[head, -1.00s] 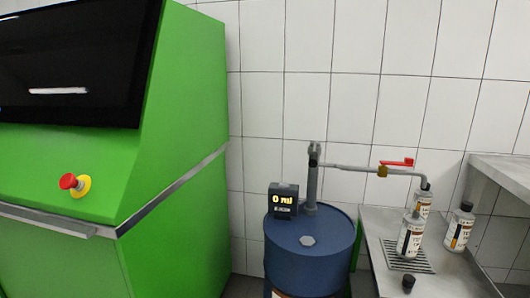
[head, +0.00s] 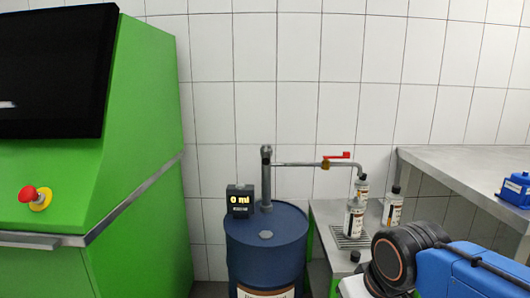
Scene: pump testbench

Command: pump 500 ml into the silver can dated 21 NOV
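A blue drum (head: 266,256) carries a grey hand pump (head: 266,178) and a black meter (head: 240,201) reading "0 ml". The pump's outlet pipe (head: 295,164) runs right, with a red valve lever (head: 337,155), and bends down above the cans. One silver can (head: 354,221) stands upright on the drip grate (head: 348,242); its top looks uncapped. A second can (head: 362,189) is behind it, and a third, black-capped can (head: 392,209) stands to the right. Their dates are too small to read. My gripper is out of view; only arm links show.
A green cabinet (head: 140,150) with a dark screen (head: 55,70) and red emergency button (head: 34,196) fills the left. A metal bench (head: 460,165) with a blue object (head: 515,189) is at right. My arm covers part of the lower right.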

